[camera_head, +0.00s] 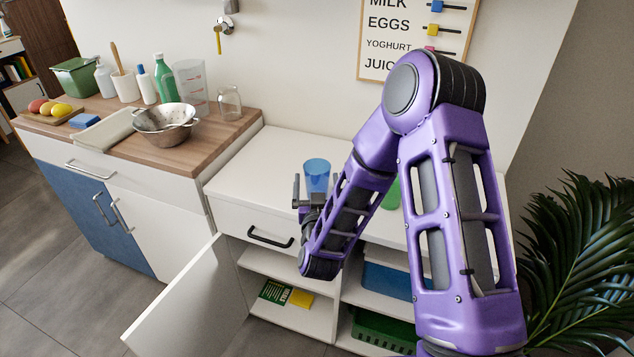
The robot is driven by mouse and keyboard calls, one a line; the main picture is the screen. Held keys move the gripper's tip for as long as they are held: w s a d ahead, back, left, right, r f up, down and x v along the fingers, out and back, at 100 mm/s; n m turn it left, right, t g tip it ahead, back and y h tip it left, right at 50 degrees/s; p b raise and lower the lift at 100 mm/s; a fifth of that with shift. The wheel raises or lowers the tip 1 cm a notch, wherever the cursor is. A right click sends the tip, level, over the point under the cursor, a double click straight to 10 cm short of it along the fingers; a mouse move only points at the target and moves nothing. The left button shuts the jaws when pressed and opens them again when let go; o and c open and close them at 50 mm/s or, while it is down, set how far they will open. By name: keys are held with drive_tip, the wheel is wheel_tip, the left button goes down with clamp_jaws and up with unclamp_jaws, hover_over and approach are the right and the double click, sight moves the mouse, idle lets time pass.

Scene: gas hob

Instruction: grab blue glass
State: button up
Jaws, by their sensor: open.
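The blue glass (316,174) is a translucent tumbler standing upright on the white cabinet top, near its middle. My gripper (312,192) is at the glass, with its dark fingers low around or just in front of it. The jaws are open, and one finger shows at the left of the glass. The other finger is partly hidden by the glass and my purple wrist, so I cannot tell whether they touch it. The lower part of the glass is partly covered by the gripper.
A green object (391,194) stands right of my forearm, partly hidden. The white cabinet (250,160) has an open door (180,305) at lower left. A wooden counter (190,160) at left holds a metal colander (165,123) and bottles. A plant (585,260) is at right.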

drive_tip(key=w, duration=0.3)
drive_tip(key=shift+w+d+f, duration=0.1)
drive_tip(key=shift+w, duration=0.15)
drive_tip(key=c, duration=1.2)
drive_tip(key=shift+c, duration=0.9)
